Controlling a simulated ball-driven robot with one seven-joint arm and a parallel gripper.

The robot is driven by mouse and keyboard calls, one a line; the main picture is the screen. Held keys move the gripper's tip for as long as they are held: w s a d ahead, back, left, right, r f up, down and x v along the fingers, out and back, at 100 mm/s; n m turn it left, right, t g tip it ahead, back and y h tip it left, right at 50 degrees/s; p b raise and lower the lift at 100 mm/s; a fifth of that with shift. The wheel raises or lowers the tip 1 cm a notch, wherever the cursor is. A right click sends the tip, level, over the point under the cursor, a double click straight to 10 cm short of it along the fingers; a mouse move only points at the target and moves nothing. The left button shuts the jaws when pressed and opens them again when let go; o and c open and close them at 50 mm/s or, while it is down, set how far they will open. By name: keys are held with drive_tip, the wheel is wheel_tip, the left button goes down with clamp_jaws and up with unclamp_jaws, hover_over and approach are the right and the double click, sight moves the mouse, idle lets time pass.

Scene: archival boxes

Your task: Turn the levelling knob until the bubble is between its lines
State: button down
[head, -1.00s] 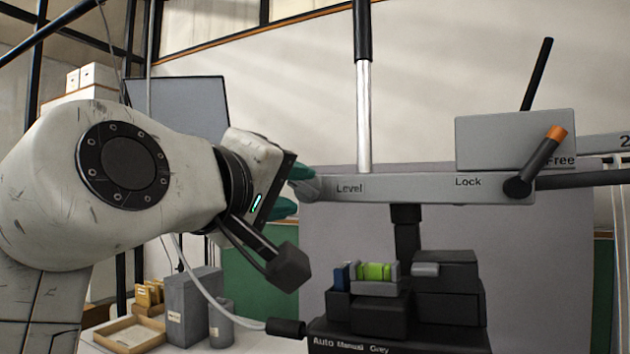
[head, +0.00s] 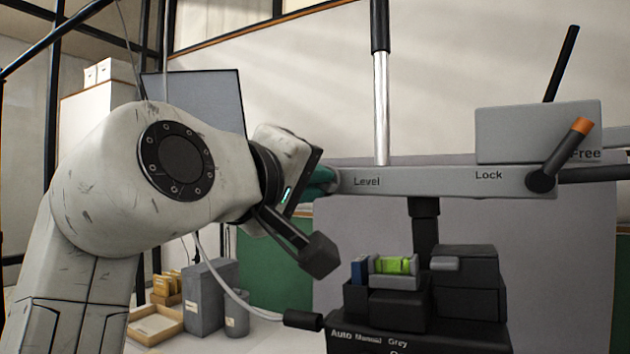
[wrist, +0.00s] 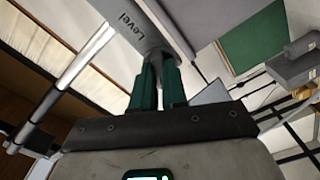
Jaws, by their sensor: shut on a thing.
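The levelling knob is at the left end of the grey arm marked "Level" (head: 440,181). It is mostly hidden by my gripper's teal fingers in both views. My gripper (head: 318,183) is shut on it at that end. In the wrist view the two teal fingers (wrist: 157,84) close together at the end of the grey arm. The green level vial (head: 393,265) sits in a grey holder on the black camera body, below and right of my gripper. Its green fluid and dark lines show, but the bubble's exact place between the lines is too small to tell.
An orange-tipped lever (head: 562,150) stands at the right between "Lock" and "Free". A silver column (head: 381,105) rises above the arm. A cable plug (head: 303,319) sits at the camera body's left. Grey boxes (head: 206,300) and a wooden tray (head: 155,325) stand lower left.

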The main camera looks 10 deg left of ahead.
drive_tip(key=shift+m, duration=0.3)
drive_tip(key=shift+f+m, duration=0.1)
drive_tip(key=shift+m, duration=3.3)
drive_tip(key=c, duration=1.2)
unclamp_jaws()
drive_tip(key=shift+o, duration=0.2)
drive_tip(key=b+v, duration=0.2)
drive_tip(key=v, duration=0.8)
drive_tip(key=shift+s, duration=0.35)
